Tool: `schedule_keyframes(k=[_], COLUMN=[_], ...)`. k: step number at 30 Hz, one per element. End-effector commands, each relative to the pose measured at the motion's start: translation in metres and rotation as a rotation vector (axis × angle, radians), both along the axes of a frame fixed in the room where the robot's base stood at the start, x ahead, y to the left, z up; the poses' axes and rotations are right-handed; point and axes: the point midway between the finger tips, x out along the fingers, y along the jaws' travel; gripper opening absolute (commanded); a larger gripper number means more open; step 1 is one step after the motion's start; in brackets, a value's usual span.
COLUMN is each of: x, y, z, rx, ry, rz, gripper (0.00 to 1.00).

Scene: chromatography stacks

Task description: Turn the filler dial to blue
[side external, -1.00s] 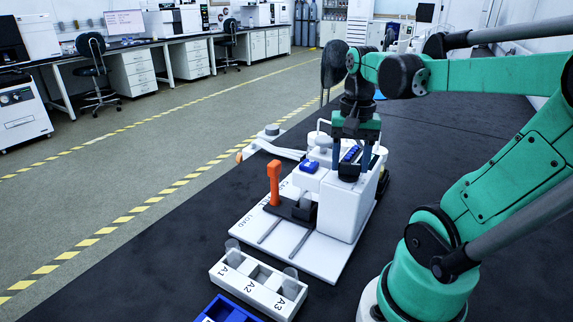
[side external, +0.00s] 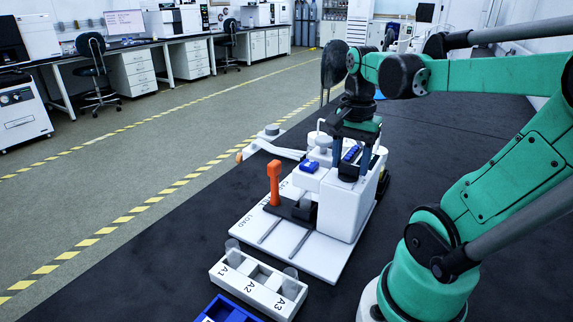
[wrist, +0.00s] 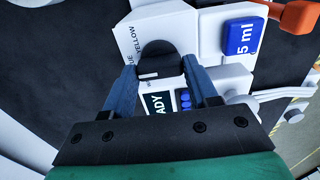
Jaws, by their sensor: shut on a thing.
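The filler (side external: 345,208) is a white machine standing on the dark bench. Its dial is a dark round knob (wrist: 157,52) on a white face with printed labels. In the wrist view I read YELLOW beside the knob, and part of another word ending in UE. A label starting with W is partly hidden. My gripper (wrist: 159,66) is shut on the dial, one blue-grey finger on each side. In the side view my gripper (side external: 351,155) comes down from above onto the machine's top. I cannot see clearly which label the dial points to.
A blue 5 ml button (wrist: 241,37) and a READY display (wrist: 160,103) are near the dial. An orange lever (side external: 274,183) stands on the white base. A white rack (side external: 258,284) with cups and a blue tray (side external: 226,311) are in front.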

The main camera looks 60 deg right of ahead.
Motion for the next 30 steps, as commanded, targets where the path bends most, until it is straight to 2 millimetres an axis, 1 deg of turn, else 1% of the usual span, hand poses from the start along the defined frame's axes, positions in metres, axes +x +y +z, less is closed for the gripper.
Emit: schedule_keyframes(k=[5, 6, 8, 9, 17, 20, 23, 30], x=[0.000, 0.000, 0.000, 0.000, 0.000, 0.000, 0.000, 0.000], y=[0.000, 0.000, 0.000, 0.000, 0.000, 0.000, 0.000, 0.000], z=[0.000, 0.000, 0.000, 0.000, 0.000, 0.005, 0.015, 0.045], rx=[0.001, 0.000, 0.000, 0.000, 0.000, 0.000, 0.000, 0.000], ry=[0.000, 0.000, 0.000, 0.000, 0.000, 0.000, 0.000, 0.000], rz=[0.001, 0.001, 0.001, 0.001, 0.001, 0.001, 0.001, 0.001], gripper=[0.00, 0.64, 0.81, 0.84, 0.84, 0.84, 0.84, 0.84])
